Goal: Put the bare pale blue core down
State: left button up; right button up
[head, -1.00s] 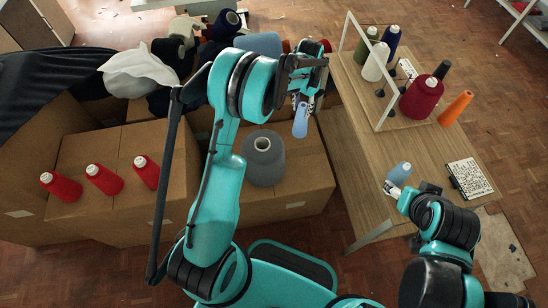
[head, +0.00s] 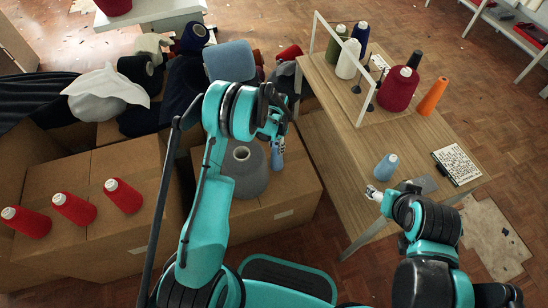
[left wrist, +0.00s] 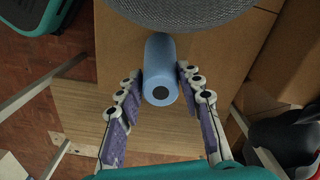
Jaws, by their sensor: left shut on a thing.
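My left gripper (head: 274,132) is shut on the bare pale blue core (head: 278,154). In the left wrist view the core (left wrist: 157,68) sits between the purple-padded fingers (left wrist: 160,92), with its dark-holed end facing the camera. The core hangs low by the cardboard box, just right of the large grey cone (head: 250,180). I cannot tell whether it touches the box or the cone. My right gripper (head: 373,193) is at the wooden table's near edge, by a small pale blue cone (head: 386,167); its finger opening is too small to judge.
Three red cones, one of them nearest (head: 123,196), stand on boxes to the left. Behind lies a heap of dark, white and blue yarn. The wooden table (head: 345,150) holds a white frame, a crimson cone (head: 398,90), an orange cone and a printed card (head: 457,164).

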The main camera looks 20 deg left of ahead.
pick_arm(q)
jog(key=shift+s+a+f, duration=0.1)
jog(key=shift+s+f, duration=0.35)
jog(key=shift+s, duration=0.15)
notch_tip(320, 180, down, 4)
jog(key=shift+r+b, duration=0.15)
jog(key=shift+b, duration=0.95)
jog(key=shift+f, duration=0.2)
jog(key=o, duration=0.9)
jog(key=shift+o, duration=0.2)
jog(key=shift+r, duration=0.1)
